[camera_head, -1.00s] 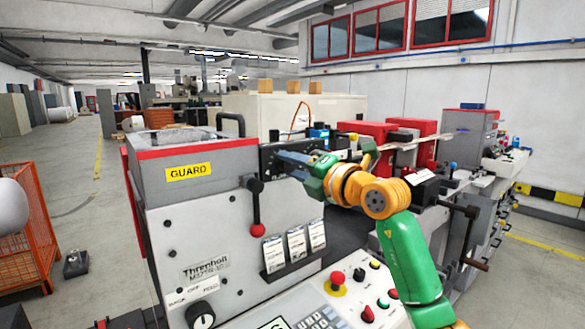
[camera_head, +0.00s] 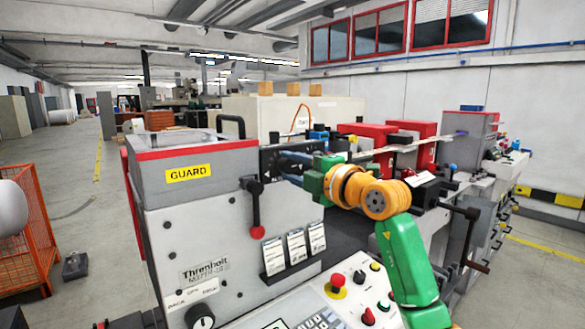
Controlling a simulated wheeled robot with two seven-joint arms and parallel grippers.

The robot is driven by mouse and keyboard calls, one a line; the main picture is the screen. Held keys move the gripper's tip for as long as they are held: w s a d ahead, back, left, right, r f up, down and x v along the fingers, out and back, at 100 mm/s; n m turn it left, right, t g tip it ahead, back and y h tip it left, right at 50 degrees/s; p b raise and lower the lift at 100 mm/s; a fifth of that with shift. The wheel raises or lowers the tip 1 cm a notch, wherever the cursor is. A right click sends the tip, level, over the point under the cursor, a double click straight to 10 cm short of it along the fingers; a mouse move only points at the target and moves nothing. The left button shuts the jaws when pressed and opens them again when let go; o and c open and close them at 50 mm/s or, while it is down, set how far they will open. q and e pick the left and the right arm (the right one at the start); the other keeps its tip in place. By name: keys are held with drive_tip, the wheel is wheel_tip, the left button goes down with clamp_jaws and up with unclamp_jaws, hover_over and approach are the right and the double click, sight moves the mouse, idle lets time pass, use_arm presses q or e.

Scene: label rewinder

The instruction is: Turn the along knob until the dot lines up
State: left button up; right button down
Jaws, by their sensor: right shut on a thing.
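The label rewinder (camera_head: 230,240) is a light grey machine with a red-edged guard box (camera_head: 185,172). My right gripper (camera_head: 281,164) is at the dark plate (camera_head: 268,158) on the machine's upper front, just right of the guard box. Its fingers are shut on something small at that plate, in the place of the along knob. The knob and its dot are hidden behind the fingers, so I cannot tell how the dot lies. My left gripper is not in view.
A black lever with a red ball (camera_head: 257,232) hangs left of my right gripper. White tags (camera_head: 295,247) are below it. A control panel with a red stop button (camera_head: 337,281) and a dark dial (camera_head: 200,317) are lower down. An orange wire cage (camera_head: 32,240) stands at left.

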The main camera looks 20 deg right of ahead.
drive_tip(key=shift+r, duration=0.1)
drive_tip(key=shift+c, duration=2.2)
unclamp_jaws()
drive_tip(key=s+b, duration=0.1)
drive_tip(key=s+d+f+b, duration=0.1)
drive_tip(key=shift+s+b, duration=0.35)
drive_tip(key=shift+b, duration=0.05)
drive_tip(key=v, duration=0.2)
drive_tip(key=b+v, duration=0.1)
drive_tip(key=v, duration=0.1)
drive_tip(key=shift+r, duration=0.4)
